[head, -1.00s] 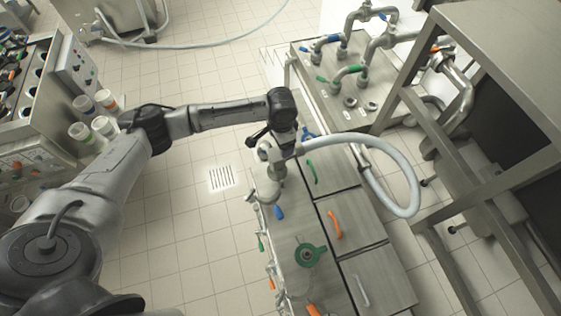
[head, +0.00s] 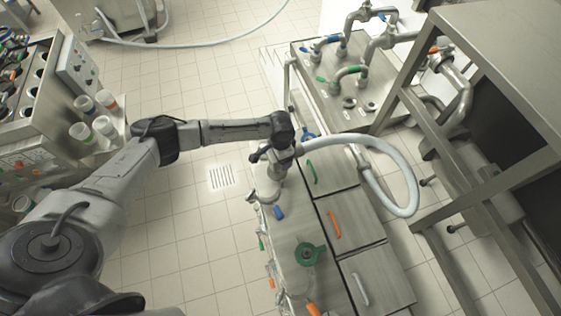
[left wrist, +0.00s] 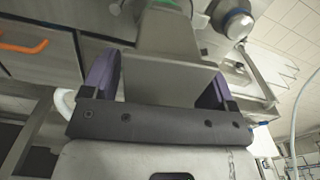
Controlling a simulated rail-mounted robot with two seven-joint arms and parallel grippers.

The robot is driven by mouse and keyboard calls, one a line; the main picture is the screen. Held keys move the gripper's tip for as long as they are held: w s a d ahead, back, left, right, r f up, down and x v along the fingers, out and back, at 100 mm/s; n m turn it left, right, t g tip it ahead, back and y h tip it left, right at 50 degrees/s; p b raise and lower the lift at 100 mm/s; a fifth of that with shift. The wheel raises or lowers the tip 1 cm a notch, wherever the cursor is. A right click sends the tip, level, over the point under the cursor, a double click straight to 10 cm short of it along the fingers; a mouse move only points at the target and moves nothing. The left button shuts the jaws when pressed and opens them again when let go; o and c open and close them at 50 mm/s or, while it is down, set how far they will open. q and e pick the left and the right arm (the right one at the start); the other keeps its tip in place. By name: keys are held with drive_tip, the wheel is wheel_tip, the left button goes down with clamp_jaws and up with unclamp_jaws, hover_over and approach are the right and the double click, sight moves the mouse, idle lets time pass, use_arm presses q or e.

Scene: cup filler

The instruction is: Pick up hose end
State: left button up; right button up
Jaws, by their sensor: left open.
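A thick pale hose (head: 402,185) loops out to the right from beside my left gripper (head: 275,165) in the head view, above the steel cabinet. Its near end is partly hidden by my wrist, so I cannot tell exactly where it ends. In the left wrist view my left gripper (left wrist: 160,78) is open, with its two purple fingers apart. A grey metal part (left wrist: 168,75) with a green area shows beyond and between the fingers; no grip on it is visible. A bit of pale hose (left wrist: 65,103) shows at the left behind the gripper. My right gripper is not in view.
The steel cabinet (head: 375,290) has coloured handles and a green ring fitting (head: 309,254) on top. Pipes and valves (head: 345,75) stand at the back. A steel frame (head: 455,130) stands at right. Tiled floor (head: 190,240) is open on the left.

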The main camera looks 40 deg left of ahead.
use_arm(q)
clamp_jaws()
idle(0.8)
